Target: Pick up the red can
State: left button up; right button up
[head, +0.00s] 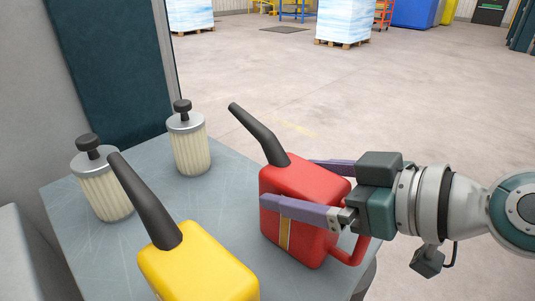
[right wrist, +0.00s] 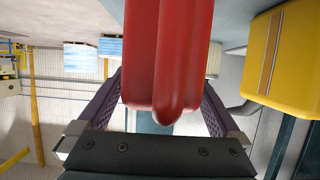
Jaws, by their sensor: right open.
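The red can (head: 296,192) stands upright at the right edge of a grey table. It has a black spout tilting up to the left and a red handle on its right side. My right gripper (head: 285,186) is open, with one purple finger on the near side of the can and the other on the far side. In the right wrist view the red can (right wrist: 167,60) fills the space between the two spread fingers (right wrist: 160,95); I cannot tell whether they touch it. My left gripper is not in view.
A yellow can (head: 195,265) with a black spout stands near left of the red one; it also shows in the right wrist view (right wrist: 282,60). Two ribbed canisters (head: 188,145) with black knobs stand at the table's back left. The grey table (head: 225,185) is bare between them. Open floor lies beyond.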

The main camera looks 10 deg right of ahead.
grip_shut()
dwell(0.8)
